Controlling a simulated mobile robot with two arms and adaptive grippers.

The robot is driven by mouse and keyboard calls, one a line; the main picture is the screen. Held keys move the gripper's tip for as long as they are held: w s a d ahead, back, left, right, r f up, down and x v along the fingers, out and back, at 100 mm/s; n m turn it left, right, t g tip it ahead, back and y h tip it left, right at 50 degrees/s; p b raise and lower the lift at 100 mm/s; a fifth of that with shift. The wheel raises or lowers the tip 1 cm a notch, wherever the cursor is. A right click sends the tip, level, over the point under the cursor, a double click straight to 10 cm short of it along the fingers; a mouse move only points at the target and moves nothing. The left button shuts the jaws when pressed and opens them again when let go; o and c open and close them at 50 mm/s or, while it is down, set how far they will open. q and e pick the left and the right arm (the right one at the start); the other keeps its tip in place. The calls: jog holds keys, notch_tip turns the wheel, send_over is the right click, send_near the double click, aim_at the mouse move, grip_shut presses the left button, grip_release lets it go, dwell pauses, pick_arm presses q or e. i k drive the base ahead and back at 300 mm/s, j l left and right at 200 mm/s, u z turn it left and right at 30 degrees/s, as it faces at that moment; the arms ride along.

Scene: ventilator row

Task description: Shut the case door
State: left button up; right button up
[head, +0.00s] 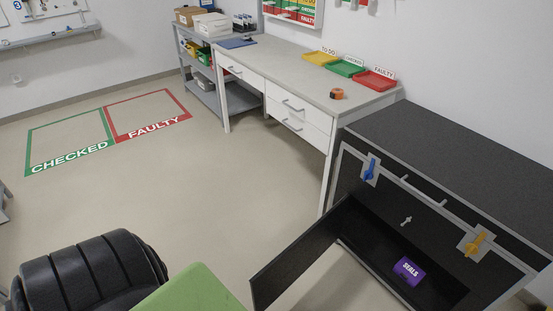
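The black case (455,150) with grey edging stands at the right. Its dark door (300,250) is open, standing out from the left side of the front opening towards the lower left. A purple box marked SEALS (409,270) is inside the case, towards the opening. A blue latch (370,169) and a yellow latch (475,244) sit on grey plates on the front above the opening. A small grey T-shaped piece (406,221) shows between them, lower down. Neither of my grippers is in view.
A white table (275,65) with yellow, green and red trays stands behind the case. A black ribbed shape (85,275) and a green surface (195,290) fill the bottom left; I cannot tell what they are. The floor (200,205) left of the door is clear.

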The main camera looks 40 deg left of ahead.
aim_at(268, 285)
jog(key=j+z, duration=0.1)
jog(key=j, duration=0.35)
jog(key=k+j+z, duration=0.1)
jog(key=j, duration=0.35)
jog(key=k+j+z, duration=0.15)
jog(key=j, duration=0.25)
jog(key=k+j+z, duration=0.1)
jog(key=j, duration=0.35)
jog(key=k+j+z, duration=0.1)
jog(key=j, duration=0.3)
jog(key=k+j+z, duration=0.1)
jog(key=j, duration=0.3)
jog(key=i+j, duration=0.15)
jog(key=j, duration=0.2)
jog(key=i+j+z, duration=0.15)
jog(key=j, duration=0.25)
jog(key=i+j, duration=0.1)
jog(key=j, duration=0.3)
